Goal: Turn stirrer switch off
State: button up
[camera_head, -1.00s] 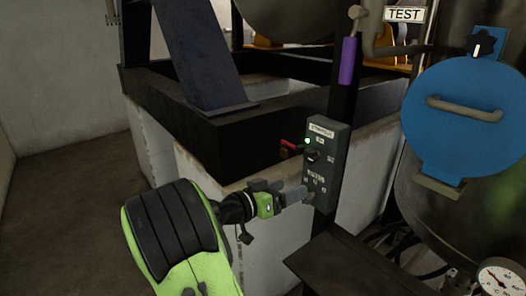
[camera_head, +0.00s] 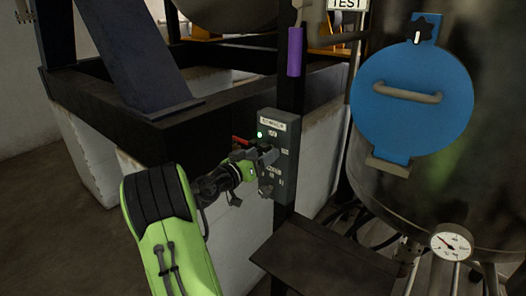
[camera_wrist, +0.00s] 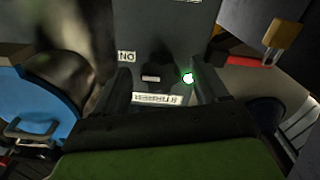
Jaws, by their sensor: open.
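The grey stirrer control box (camera_head: 284,160) is fixed to a dark post, with a white name label (camera_head: 272,124) near its top and a lit green lamp (camera_head: 260,135) below that. My gripper (camera_head: 258,160) is at the front of the box, just below the lamp, and covers part of the switch area. In the wrist view my gripper (camera_wrist: 163,82) is open, its two dark fingers apart against the box face. The label (camera_wrist: 157,98), the green lamp (camera_wrist: 188,77) and an ON marking (camera_wrist: 127,57) show upside down there. I cannot make out the switch's position or any contact.
A red-handled part (camera_head: 240,141) sits just left of the box; a brass padlock (camera_wrist: 284,36) shows in the wrist view. A tank with a blue round hatch (camera_head: 412,95) and a gauge (camera_head: 451,243) stands to the right. A dark plate (camera_head: 325,265) lies below the box.

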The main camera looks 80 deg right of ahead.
jog(key=shift+s+d, duration=0.25)
jog(key=shift+d, duration=0.4)
jog(key=shift+c, duration=0.5)
jog(key=c, duration=0.9)
